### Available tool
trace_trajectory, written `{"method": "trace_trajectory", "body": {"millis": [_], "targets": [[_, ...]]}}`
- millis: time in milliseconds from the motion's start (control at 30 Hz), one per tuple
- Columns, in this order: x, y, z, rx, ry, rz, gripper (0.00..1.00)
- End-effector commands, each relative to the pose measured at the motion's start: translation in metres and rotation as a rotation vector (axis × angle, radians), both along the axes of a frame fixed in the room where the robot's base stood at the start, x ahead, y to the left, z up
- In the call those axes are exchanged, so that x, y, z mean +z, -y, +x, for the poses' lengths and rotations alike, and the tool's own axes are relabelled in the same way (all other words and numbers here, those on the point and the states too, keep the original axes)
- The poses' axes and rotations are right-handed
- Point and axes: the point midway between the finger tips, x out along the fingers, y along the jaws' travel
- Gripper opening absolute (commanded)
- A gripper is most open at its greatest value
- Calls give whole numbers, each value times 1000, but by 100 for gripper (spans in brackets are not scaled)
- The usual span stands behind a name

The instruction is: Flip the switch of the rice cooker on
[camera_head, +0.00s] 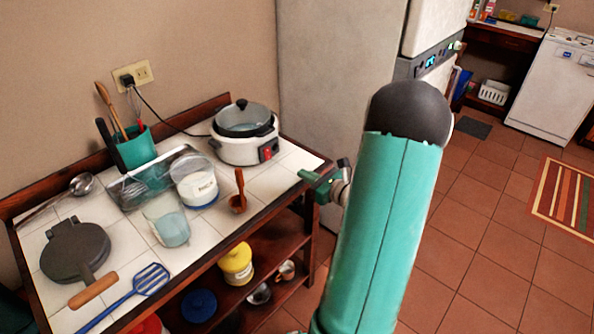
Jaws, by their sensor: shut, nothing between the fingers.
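The rice cooker (246,145) is white with a glass lid and a black knob. It stands on the tiled table at the back right corner. Its red switch (265,153) is on the front right of the body; whether it is up or down is too small to tell. A black cord runs from it to the wall socket. My gripper (301,174) is green, shut and empty. It shows to the right of the cooker and a little lower in the picture, near the table's right edge, apart from the switch.
A tall fridge (335,75) stands behind.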

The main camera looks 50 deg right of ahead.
Motion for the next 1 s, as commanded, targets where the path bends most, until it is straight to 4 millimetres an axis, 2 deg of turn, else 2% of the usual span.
{"method": "trace_trajectory", "body": {"millis": [400, 533, 733, 1000], "targets": [[-10, -4, 85, 5, 1, 1, 0], [-13, -5, 107, 4, 1, 2, 0], [-15, -5, 124, 3, 0, 1, 0], [-15, -5, 126, 3, 1, 1, 0]]}}
